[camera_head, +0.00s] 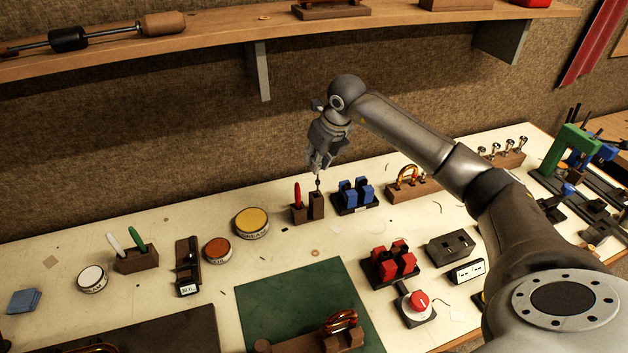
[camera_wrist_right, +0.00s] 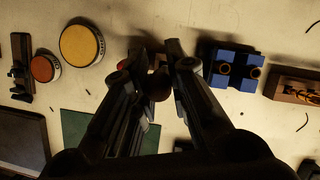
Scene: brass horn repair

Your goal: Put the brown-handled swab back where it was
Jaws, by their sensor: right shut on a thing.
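My right gripper (camera_head: 319,166) is above a small brown wooden holder (camera_head: 300,214), pointing down. It is shut on the brown-handled swab, whose rounded brown end (camera_wrist_right: 158,86) shows between the fingers in the right wrist view. Below the fingers in the head view, a thin dark part of the swab (camera_head: 317,183) reaches down to the right part of the holder. I cannot tell how deep it sits in the holder. A red-handled tool (camera_head: 297,193) stands upright in the holder's left part. My left gripper is not in view.
Blue blocks in a rack (camera_head: 354,194) stand close to the right of the holder. A yellow-lidded tin (camera_head: 252,221) stands to its left, with a red-brown tin (camera_head: 217,249) beyond. A green mat (camera_head: 290,293) lies in front. A wall shelf (camera_head: 225,37) runs above, behind the arm.

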